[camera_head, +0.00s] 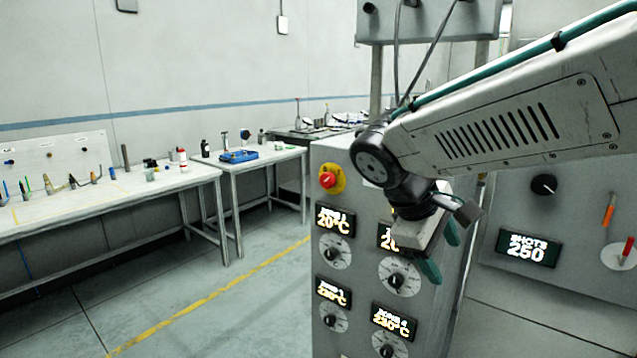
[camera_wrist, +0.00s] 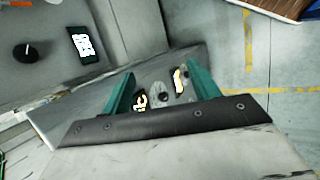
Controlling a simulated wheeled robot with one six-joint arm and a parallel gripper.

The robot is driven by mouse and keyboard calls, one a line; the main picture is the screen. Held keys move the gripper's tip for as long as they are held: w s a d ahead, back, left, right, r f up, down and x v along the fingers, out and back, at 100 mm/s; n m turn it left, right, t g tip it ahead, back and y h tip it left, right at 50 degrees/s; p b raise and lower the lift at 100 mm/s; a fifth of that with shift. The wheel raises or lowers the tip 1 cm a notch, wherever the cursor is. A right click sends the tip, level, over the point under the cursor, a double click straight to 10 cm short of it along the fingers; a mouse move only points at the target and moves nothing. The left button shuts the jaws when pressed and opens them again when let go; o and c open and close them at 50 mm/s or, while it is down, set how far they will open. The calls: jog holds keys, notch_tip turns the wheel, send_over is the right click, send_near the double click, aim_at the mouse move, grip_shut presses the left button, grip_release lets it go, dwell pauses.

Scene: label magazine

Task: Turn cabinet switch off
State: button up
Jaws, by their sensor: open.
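The grey control cabinet (camera_head: 325,165) stands in the middle of the head view, with a red emergency button (camera_head: 328,180) on a yellow plate. Below it are several lit temperature displays (camera_head: 335,220) and round dials with black knobs (camera_head: 334,252). My gripper (camera_head: 441,258) is in front of the cabinet's right part, its green fingers apart and empty; it partly covers the upper right display. In the wrist view my gripper's fingers (camera_wrist: 163,93) stand apart, with a black knob (camera_wrist: 163,97) and parts of two displays showing between them. Whether they touch the cabinet I cannot tell.
A second grey panel at the right carries a black knob (camera_head: 544,185), a display reading 250 (camera_head: 527,248) and red-handled and orange levers (camera_head: 625,250). Workbenches (camera_head: 110,195) with tools line the left wall. The floor (camera_head: 215,290) between is clear.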

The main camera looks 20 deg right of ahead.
jog(key=w+r+n+h, duration=0.2)
jog(key=w+n+h, duration=0.15)
jog(key=w, duration=0.65)
jog(key=n+t+h, duration=0.5)
jog(key=n+t, duration=0.4)
jog(key=n, duration=0.1)
send_near(325, 181)
jog(key=x, duration=0.9)
jog(key=shift+d, duration=0.2)
jog(key=c, duration=1)
